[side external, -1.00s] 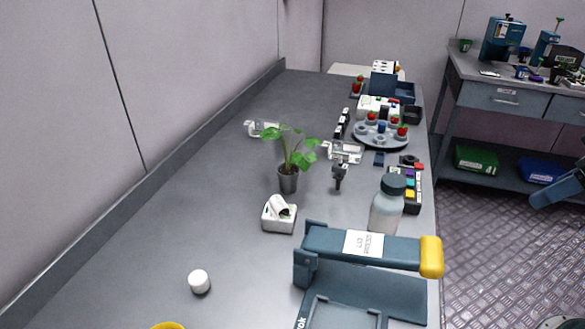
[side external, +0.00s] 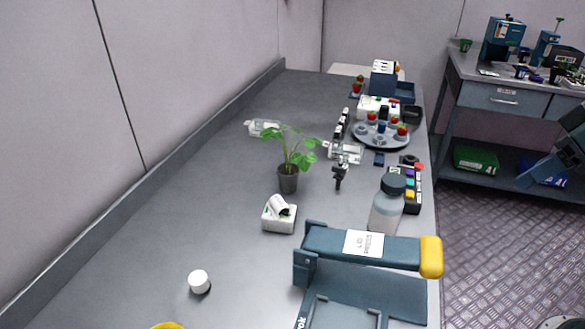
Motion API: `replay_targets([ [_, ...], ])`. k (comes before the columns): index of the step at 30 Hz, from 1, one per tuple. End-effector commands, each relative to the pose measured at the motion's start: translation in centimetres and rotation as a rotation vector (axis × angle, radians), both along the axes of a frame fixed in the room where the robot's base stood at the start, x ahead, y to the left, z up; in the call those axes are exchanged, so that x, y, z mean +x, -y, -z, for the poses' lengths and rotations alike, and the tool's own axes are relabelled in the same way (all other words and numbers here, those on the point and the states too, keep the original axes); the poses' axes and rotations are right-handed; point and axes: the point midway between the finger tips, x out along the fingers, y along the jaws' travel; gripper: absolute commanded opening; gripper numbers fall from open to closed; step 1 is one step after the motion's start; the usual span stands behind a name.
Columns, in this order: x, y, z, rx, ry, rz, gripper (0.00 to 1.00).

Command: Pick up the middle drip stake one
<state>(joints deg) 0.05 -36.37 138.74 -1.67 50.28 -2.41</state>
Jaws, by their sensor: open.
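No drip stake can be told for sure at this size. A small dark upright piece (side external: 340,176) stands right of the potted plant, in front of a clear holder (side external: 346,153). A row of small black-and-white pieces (side external: 342,124) stands behind that holder; I cannot tell whether any of these is the middle stake. My gripper (side external: 526,179), blue, shows at the right edge, off the bench over the floor. It is open, far from these pieces, with nothing seen in it. Most of my arm is out of frame.
A potted plant (side external: 288,178), a white block (side external: 279,219), a white cap (side external: 199,281), a capped bottle (side external: 387,206) and a blue press with a yellow end (side external: 362,244) stand on the bench. A round berry tray (side external: 381,140) is farther back. The bench's left side is mostly clear.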

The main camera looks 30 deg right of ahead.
Motion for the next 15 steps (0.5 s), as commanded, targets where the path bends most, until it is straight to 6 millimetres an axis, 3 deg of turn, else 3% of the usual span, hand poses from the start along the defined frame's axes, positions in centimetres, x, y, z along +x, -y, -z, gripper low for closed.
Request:
replay_targets([
  [15, 11.6, -1.9, -0.7, -0.027, -0.046, -0.214, 0.49],
])
